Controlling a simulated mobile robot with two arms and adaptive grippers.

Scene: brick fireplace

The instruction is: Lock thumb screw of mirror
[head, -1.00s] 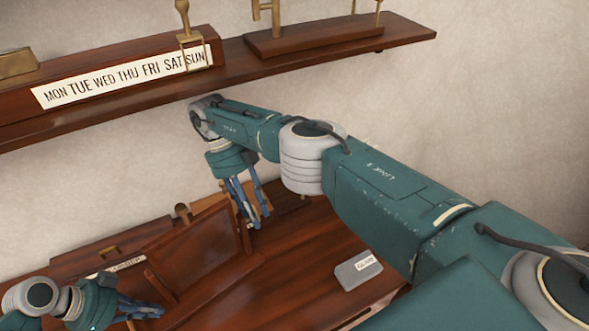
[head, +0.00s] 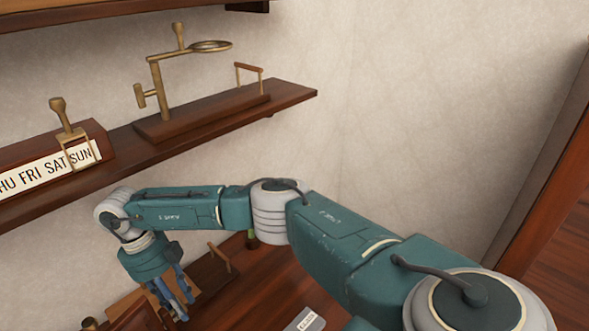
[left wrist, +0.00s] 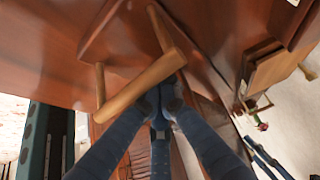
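A wooden board (head: 140,318), possibly the mirror's back, is cut off at the lower left of the head view. A small brass knob (head: 90,324) stands beside it; I cannot tell whether it is the thumb screw. My right gripper (head: 177,303) hangs pointing down beside the board, its fingers apart with nothing visible between them. My left gripper (left wrist: 162,97) shows only in the left wrist view. Its fingertips are together, close to a pale wooden bar (left wrist: 140,86) on two posts. The bar passes in front of the tips; contact is unclear.
A wall shelf (head: 290,97) above my right arm carries a brass stand with a ring (head: 210,46) and a day-name strip (head: 35,171). A small handled block (head: 215,275) stands right of my right gripper. A grey labelled box (head: 305,320) lies on the desk (head: 255,300).

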